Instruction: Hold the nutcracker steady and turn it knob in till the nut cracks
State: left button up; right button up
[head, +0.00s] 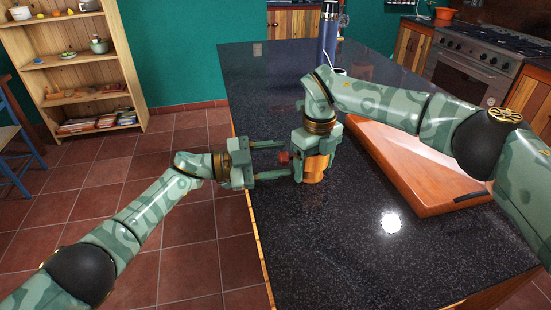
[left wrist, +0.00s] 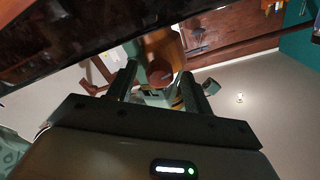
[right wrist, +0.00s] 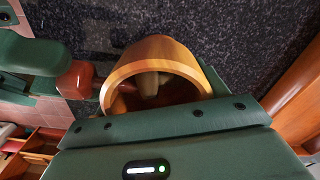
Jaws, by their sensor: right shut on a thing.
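The nutcracker (head: 314,174) is a round orange-brown wooden cup low over the dark counter. Its red knob (head: 284,158) points left. My right gripper (head: 316,150) is shut on the cup from above and hides part of it. In the right wrist view the cup's rim (right wrist: 150,52) shows, with a pale brown nut (right wrist: 150,86) partly seen inside. My left gripper (head: 280,160) is open, level with the knob. In the left wrist view its fingers stand on either side of the knob (left wrist: 160,76), with gaps visible. I cannot tell how far the knob is screwed in.
The black speckled counter (head: 330,250) has free room in front. A wooden board (head: 415,170) lies on the right, under my right arm. A blue bottle (head: 328,35) stands at the back. A shelf (head: 80,65) stands away at the left.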

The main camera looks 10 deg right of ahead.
pick_arm(q)
jog(key=a, duration=1.2)
jog(key=shift+s, duration=0.4)
dwell(0.3)
pick_arm(e)
jog(key=o, duration=1.2)
